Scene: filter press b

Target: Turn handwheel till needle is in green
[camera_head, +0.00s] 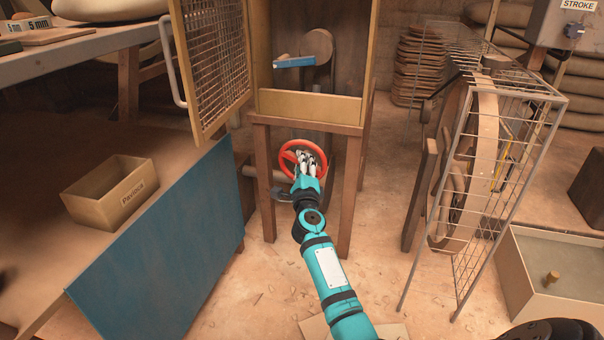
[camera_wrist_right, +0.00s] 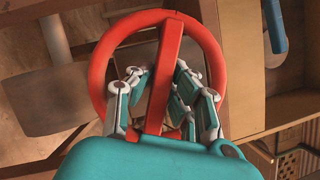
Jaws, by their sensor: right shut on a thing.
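The red handwheel (camera_head: 281,158) is mounted low on the front of the wooden press frame (camera_head: 308,122). My right gripper (camera_head: 306,161) reaches it from below. In the right wrist view, the wheel's rim (camera_wrist_right: 101,62) fills the middle, and a thick red spoke runs nearly upright across it. The fingers of my right gripper (camera_wrist_right: 161,78) are on both sides of this spoke, shut on the wheel. The fingers and palm hide the lower part of the wheel. No needle or green zone can be made out in either view. My left gripper is not in view.
An open mesh door (camera_head: 215,62) hangs left of the press. A blue panel (camera_head: 165,245) and a cardboard box (camera_head: 108,195) are at the left. A wire cage (camera_head: 478,190) around a wheel stands right. A grey box labelled STROKE (camera_head: 553,25) is at the upper right.

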